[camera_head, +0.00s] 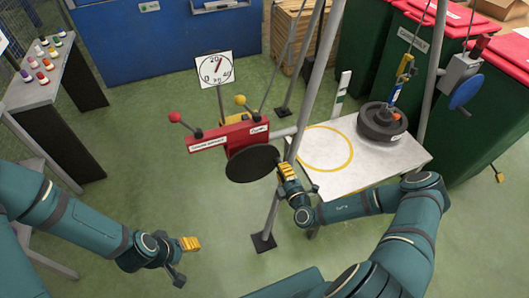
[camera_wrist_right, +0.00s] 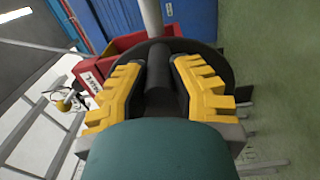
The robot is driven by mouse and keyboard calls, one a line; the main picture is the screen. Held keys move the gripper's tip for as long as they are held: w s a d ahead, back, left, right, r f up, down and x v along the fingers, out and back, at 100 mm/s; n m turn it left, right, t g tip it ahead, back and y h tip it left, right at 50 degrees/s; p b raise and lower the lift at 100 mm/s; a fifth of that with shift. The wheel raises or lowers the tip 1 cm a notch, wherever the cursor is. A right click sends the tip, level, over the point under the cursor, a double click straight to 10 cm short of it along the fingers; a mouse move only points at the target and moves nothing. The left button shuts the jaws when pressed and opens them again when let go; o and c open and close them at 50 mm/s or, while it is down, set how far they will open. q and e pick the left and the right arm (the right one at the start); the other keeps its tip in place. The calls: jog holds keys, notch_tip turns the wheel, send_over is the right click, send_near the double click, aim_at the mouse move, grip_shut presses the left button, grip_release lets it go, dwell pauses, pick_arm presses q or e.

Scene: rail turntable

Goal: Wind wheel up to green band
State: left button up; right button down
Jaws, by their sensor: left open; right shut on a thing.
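A red winch box (camera_head: 228,136) on a stand carries a black wheel (camera_head: 252,166) on its near side. My right gripper (camera_head: 286,172) is at the wheel's right edge. In the right wrist view its yellow fingers (camera_wrist_right: 158,85) are closed around a dark cylindrical handle (camera_wrist_right: 159,72) in front of the wheel. A white dial (camera_head: 214,70) marked 0, 20, 40 kg stands behind the winch; its needle points up and slightly right. I cannot make out a green band on it. My left gripper (camera_head: 190,244) is open and empty, low over the floor, apart from the winch.
A red-knobbed lever (camera_head: 176,117) and a yellow-knobbed lever (camera_head: 240,101) rise from the winch. A black weight (camera_head: 381,122) sits on the white table (camera_head: 375,165) under a yellow hook (camera_head: 405,66). Metal frame legs (camera_head: 318,80) stand close to my right gripper. Open green floor lies left.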

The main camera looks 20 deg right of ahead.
jog(key=shift+s+f+m, duration=0.1)
jog(key=shift+f+m, duration=0.4)
jog(key=shift+f, duration=0.2)
jog(key=shift+a+f+m+b, duration=0.2)
jog(key=shift+f+m+b, duration=0.3)
jog(key=shift+m+b, duration=0.1)
jog(key=shift+a+f+m+b, duration=0.15)
jog(key=shift+f+m+b, duration=0.3)
jog(key=shift+m, duration=0.15)
jog(key=shift+a+f+m, duration=0.15)
jog(key=shift+f+m, duration=0.15)
jog(key=shift+m, duration=0.3)
jog(key=shift+b, duration=0.3)
